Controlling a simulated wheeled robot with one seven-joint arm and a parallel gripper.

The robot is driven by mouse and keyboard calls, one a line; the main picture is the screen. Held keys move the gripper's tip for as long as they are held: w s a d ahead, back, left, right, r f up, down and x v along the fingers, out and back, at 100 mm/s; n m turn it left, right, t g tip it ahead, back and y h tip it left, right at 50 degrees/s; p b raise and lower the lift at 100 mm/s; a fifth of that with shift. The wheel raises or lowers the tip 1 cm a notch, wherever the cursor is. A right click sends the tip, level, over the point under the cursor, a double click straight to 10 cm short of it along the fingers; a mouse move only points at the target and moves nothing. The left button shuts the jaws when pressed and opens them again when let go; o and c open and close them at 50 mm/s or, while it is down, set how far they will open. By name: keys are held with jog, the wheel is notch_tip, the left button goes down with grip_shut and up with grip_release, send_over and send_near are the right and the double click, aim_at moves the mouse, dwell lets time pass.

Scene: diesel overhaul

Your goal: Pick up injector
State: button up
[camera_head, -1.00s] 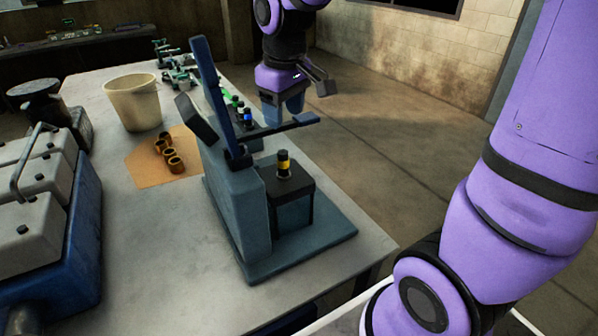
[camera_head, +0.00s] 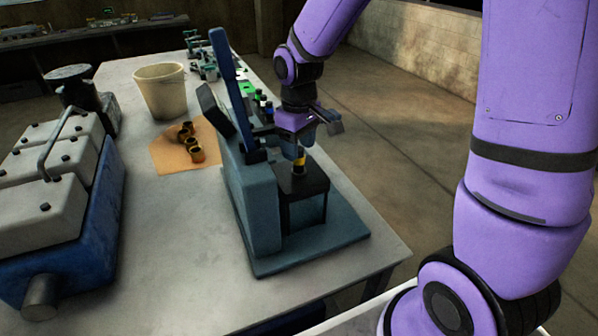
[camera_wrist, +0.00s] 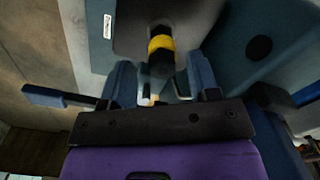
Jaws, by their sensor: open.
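The injector (camera_head: 299,165), black with a yellow band, stands upright on the dark block of a blue-grey bench stand. It also shows in the wrist view (camera_wrist: 161,46), just ahead of my fingers. My gripper (camera_head: 299,146) is over the block, right at the injector's upper end. In the wrist view my gripper (camera_wrist: 161,80) is open, with one blue finger on each side of the injector's line. The fingers do not close on it. Part of the injector's top is hidden by my gripper in the head view.
The stand (camera_head: 255,205) has a tall blue lever (camera_head: 224,85) close left of my gripper. A cream bucket (camera_head: 160,92), brown rings (camera_head: 191,145) on an orange sheet and a blue engine block (camera_head: 70,245) are further left. The front of the table is clear.

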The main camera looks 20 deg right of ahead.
aim_at(298, 170)
jog(key=shift+s+a+f, duration=0.1)
jog(key=shift+s+f, duration=0.05)
jog(key=shift+f, duration=2.2)
grip_shut()
